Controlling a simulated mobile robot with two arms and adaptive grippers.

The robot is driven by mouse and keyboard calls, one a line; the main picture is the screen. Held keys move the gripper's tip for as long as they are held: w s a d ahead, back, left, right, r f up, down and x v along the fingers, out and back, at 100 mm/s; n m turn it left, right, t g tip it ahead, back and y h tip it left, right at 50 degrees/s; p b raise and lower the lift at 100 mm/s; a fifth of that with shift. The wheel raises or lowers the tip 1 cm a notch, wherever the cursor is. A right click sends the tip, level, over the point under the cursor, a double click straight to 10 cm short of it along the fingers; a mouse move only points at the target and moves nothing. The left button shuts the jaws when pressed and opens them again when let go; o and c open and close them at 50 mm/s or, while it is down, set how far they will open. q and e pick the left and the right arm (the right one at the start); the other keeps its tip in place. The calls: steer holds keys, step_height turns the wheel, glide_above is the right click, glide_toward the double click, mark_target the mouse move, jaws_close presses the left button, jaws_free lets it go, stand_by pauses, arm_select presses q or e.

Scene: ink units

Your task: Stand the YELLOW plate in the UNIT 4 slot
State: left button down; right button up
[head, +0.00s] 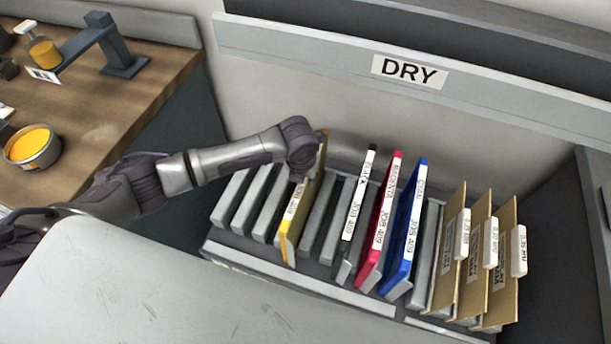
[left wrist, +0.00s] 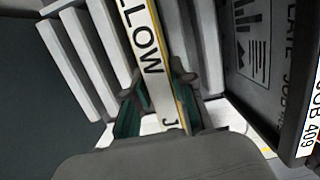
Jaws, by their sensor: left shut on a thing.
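The yellow plate (head: 292,225) stands slightly tilted among the grey dividers of the rack (head: 290,268), left of the middle. Its white label faces the front, and its lower end is down between dividers. My left gripper (head: 305,165) is shut on the plate's upper part, its fingers mostly hidden in the head view. In the left wrist view the yellow plate (left wrist: 148,50) runs between the fingers, with part of its label readable. I cannot read any unit numbers on the slots, nor tell whether the plate is fully seated. My right gripper is not in view.
Right of the yellow plate stand a black plate (head: 356,200), a magenta plate (head: 385,220) and a blue plate (head: 408,225). Several brown folders (head: 475,260) fill the right end. A DRY sign (head: 409,72) hangs behind. An ink tin (head: 33,147) sits on the wooden bench at left.

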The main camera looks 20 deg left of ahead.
arm_select(q)
steer(key=shift+f, duration=0.15)
steer(key=c, duration=0.9)
jaws_free()
steer(key=shift+r, duration=0.25)
steer(key=r, duration=0.3)
steer(key=s+r, duration=0.1)
steer(key=r, duration=0.3)
steer(key=s+r, duration=0.1)
steer(key=r, duration=0.3)
steer(key=shift+s+a+r, duration=0.1)
steer(key=shift+s+a, duration=0.05)
steer(key=shift+s, duration=0.05)
step_height(320, 180, up, 5)
steer(key=p, duration=0.5)
steer(key=shift+p, duration=0.4)
